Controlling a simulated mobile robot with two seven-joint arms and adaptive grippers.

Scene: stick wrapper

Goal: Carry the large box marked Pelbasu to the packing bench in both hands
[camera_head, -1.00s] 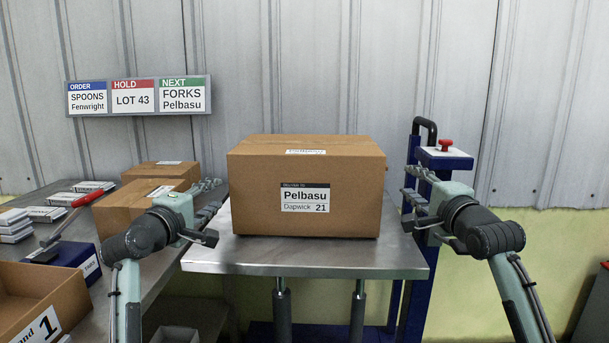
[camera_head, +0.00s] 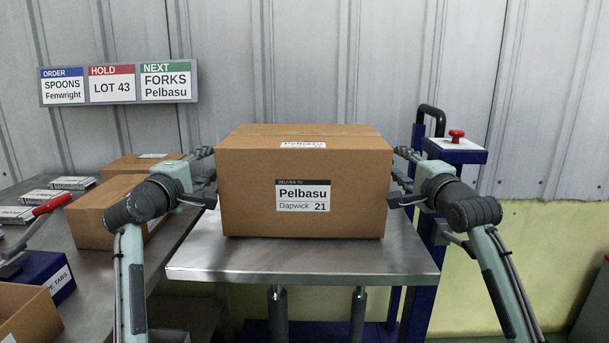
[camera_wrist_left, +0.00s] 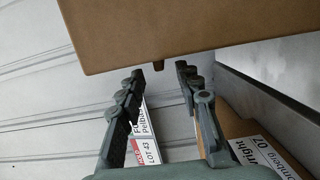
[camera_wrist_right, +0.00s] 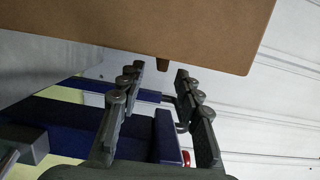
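The large brown box marked Pelbasu (camera_head: 255,190) rests upright on a steel lift table (camera_head: 300,262). Its side walls show at the top of the left wrist view (camera_wrist_left: 200,30) and the right wrist view (camera_wrist_right: 150,25). My right gripper (camera_head: 392,172) is open beside the right side. In the wrist views, both finger pairs are spread with nothing between them, and the box lies just past the fingertips. Whether either gripper touches the box I cannot tell.
A sign (camera_head: 120,83) hangs on the wall. The lift's blue post with a red button (camera_head: 457,135) stands right.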

